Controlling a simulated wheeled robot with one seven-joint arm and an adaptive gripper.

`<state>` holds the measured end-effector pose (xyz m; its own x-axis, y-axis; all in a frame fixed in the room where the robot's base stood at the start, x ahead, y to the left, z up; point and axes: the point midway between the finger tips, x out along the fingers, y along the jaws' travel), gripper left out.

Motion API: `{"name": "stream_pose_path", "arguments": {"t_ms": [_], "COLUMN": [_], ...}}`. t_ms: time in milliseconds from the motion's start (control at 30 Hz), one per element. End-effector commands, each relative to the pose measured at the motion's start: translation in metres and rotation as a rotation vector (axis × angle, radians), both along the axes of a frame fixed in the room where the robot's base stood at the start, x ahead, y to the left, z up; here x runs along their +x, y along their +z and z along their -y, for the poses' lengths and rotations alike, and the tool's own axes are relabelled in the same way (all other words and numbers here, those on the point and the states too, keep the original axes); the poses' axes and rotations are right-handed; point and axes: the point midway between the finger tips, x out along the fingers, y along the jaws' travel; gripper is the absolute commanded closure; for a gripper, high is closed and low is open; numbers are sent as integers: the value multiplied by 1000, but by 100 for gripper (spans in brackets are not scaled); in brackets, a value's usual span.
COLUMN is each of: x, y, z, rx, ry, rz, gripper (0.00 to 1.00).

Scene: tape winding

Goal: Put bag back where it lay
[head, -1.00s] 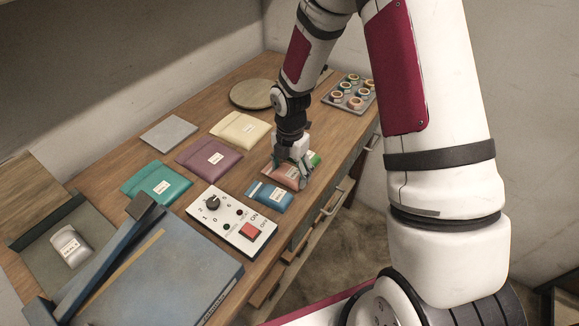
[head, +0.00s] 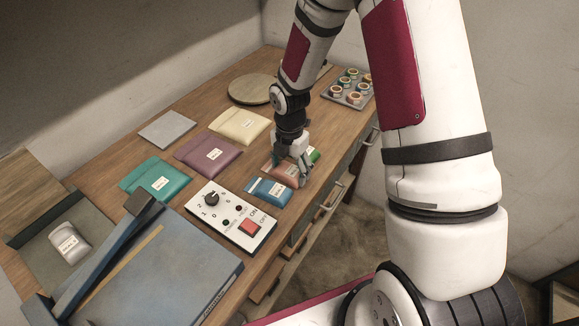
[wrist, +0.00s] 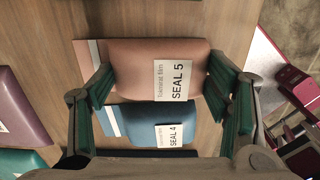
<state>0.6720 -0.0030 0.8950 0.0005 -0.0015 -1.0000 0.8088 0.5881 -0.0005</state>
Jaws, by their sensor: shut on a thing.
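The salmon-pink bag labelled SEAL 5 (wrist: 140,62) is between the two fingers of my gripper (wrist: 160,92) in the wrist view. The fingers press on its two short sides. In the head view the bag (head: 283,177) is partly hidden by my gripper (head: 291,174), which points down at the right edge of the table. I cannot tell whether the bag touches the tabletop. A blue bag labelled SEAL 4 (wrist: 150,122) lies right beside it, on the near side.
On the wooden table (head: 180,115) lie purple (head: 208,153), cream (head: 240,126) and teal (head: 155,180) bags, and a grey plate (head: 167,130). A control box (head: 232,215) stands nearer. A round board (head: 252,90) and a tray of rolls (head: 348,88) are at the back.

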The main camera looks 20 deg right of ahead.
Motion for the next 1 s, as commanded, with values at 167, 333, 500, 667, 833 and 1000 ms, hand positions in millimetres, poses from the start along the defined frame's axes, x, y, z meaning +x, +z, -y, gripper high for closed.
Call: {"name": "stream_pose_path", "arguments": {"t_ms": [167,333,500,667,833,1000], "x": [0,0,0,0,1,1], "y": [-3,-3,-3,0,20,55], "z": [0,0,0,0,0,1], "rx": [0,0,0,1,0,1], "ry": [-1,-1,0,-1,-2,-3], "rz": [0,0,0,1,4,6], "gripper": [28,6,6,6,6,6]}}
